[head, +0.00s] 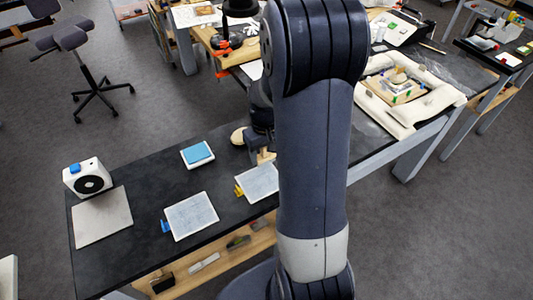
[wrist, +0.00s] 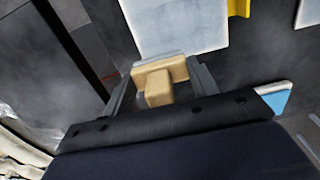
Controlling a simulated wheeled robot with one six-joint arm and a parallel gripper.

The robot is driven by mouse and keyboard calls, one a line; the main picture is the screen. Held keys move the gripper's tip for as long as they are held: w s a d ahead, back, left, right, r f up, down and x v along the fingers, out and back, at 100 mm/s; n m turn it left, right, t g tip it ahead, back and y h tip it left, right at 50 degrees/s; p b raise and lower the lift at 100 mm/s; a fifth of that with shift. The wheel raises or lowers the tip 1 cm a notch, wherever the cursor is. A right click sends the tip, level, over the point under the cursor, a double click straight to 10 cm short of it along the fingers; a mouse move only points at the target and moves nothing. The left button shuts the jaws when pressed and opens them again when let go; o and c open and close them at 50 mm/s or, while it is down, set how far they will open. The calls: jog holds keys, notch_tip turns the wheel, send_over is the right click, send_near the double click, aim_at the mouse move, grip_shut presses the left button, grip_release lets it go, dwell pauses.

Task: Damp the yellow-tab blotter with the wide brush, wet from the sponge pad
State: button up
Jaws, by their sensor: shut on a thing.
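My gripper (wrist: 161,84) is shut on the wide brush (wrist: 160,72), a pale wooden block with a light grey edge at its far side. The yellow-tab blotter (wrist: 178,22) lies just beyond the brush, its yellow tab (wrist: 238,8) at the right. The brush edge overlaps the blotter's near end in the wrist view; I cannot tell whether they touch. In the head view the blotter (head: 259,183) lies on the dark bench, partly hidden by my arm, which also hides most of the gripper. The blue sponge pad (head: 197,152) sits in a white tray behind and left.
A blue-tab blotter (head: 191,216) lies left of the yellow-tab one. A white fan-like device (head: 88,178) and a grey board (head: 101,217) occupy the bench's left end. A round wooden piece (head: 238,136) is near my gripper. Bare bench lies between the sponge tray and board.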

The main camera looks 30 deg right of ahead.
jog(key=shift+w+r+p, duration=0.15)
jog(key=shift+r+p, duration=0.4)
jog(key=shift+r, duration=0.4)
jog(key=shift+r+p, duration=1.1)
jog(key=shift+r, duration=0.45)
